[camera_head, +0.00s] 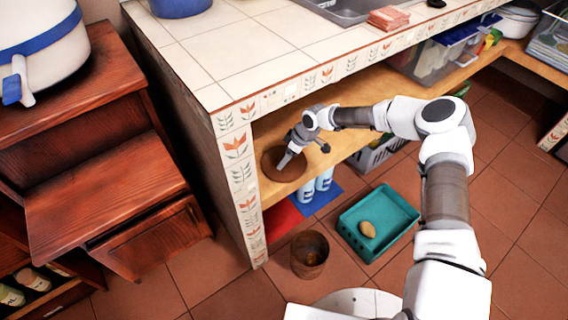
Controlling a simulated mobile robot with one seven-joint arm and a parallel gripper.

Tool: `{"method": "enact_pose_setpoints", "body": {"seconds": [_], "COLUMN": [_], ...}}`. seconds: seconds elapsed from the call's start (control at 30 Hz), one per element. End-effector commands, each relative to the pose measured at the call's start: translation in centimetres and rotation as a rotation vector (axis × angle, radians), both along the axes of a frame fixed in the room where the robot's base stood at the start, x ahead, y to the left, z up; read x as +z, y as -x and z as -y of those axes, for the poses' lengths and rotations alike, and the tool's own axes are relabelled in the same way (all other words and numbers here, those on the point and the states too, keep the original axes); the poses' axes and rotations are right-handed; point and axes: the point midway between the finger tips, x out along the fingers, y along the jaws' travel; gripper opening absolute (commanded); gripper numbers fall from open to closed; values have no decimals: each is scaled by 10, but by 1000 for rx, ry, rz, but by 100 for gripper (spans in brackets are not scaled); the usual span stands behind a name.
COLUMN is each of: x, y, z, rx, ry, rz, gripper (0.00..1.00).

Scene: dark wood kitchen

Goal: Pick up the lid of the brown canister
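A brown round disc, which looks like the lid (270,163), lies on the wooden shelf under the tiled counter, near the shelf's left end. A brown cylindrical canister (310,267) stands upright on the floor below, with its top open. My gripper (286,160) reaches under the counter edge, and its pale fingertip overlaps the disc in the picture. I cannot tell whether it touches the disc. The gripper is small here, and its finger gap is not clear.
The tiled counter (240,45) overhangs the shelf (345,134). Its tiled side post (240,180) stands just left of the disc. White-and-blue bottles (307,189) stand below the shelf. A teal crate (350,232) holding a tan object (367,229) sits on the floor.

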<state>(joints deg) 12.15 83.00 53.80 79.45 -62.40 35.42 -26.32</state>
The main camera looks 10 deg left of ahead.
Motion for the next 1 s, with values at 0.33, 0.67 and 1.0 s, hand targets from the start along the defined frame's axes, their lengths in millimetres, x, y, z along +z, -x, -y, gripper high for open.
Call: {"method": "enact_pose_setpoints", "body": {"seconds": [0.33, 0.67, 1.0], "x": [1, 1, 10], "y": [0, 0, 0], "z": [0, 0, 0], "rx": [0, 0, 1], "ry": [0, 0, 1], "rz": [0, 0, 1], "gripper": [36, 0, 0]}}
